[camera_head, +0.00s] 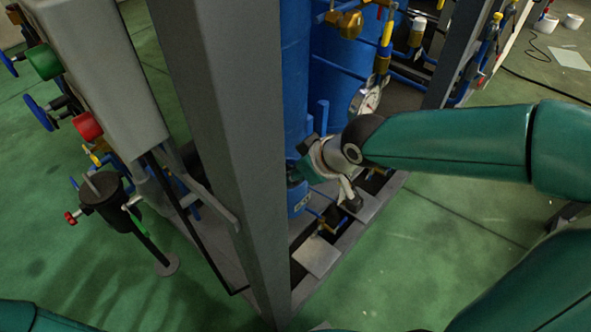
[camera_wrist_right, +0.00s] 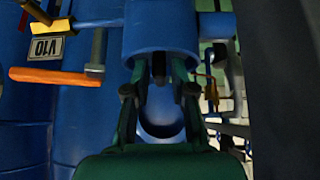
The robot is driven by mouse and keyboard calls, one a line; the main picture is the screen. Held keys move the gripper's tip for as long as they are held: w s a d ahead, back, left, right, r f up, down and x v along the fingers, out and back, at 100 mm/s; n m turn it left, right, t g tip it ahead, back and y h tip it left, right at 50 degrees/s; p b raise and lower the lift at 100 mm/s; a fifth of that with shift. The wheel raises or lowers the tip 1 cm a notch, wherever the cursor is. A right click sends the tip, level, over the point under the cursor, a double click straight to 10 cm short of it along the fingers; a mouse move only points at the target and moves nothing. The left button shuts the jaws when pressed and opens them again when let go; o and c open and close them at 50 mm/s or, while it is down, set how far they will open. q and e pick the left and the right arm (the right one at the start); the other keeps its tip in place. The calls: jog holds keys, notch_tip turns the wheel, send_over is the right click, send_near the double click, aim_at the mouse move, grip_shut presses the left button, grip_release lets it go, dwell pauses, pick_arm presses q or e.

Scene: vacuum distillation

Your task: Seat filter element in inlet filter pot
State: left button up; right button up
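My right gripper (camera_head: 318,160) is at the blue vessels inside the frame in the head view, just above a small blue labelled pot (camera_head: 299,197). Its arm hides part of this spot. In the right wrist view, its two teal fingers (camera_wrist_right: 158,72) stand apart, with their tips at the lower rim of a blue cylinder (camera_wrist_right: 160,33). A dark narrow piece shows between them, with gaps on both sides. A round blue cup-like shape (camera_wrist_right: 161,130) shows below. I cannot make out the filter element, nor whether the fingers grip anything. My left gripper is out of view.
A thick grey post (camera_head: 225,140) stands left of the right gripper. A pressure gauge (camera_head: 368,98) hangs close above it. An orange-handled valve (camera_wrist_right: 55,76) is left of the fingers in the wrist view. A dark pot (camera_head: 105,200) stands at the left.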

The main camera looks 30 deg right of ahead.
jog(key=p+v, duration=0.2)
jog(key=v, duration=0.9)
jog(key=shift+s, duration=0.25)
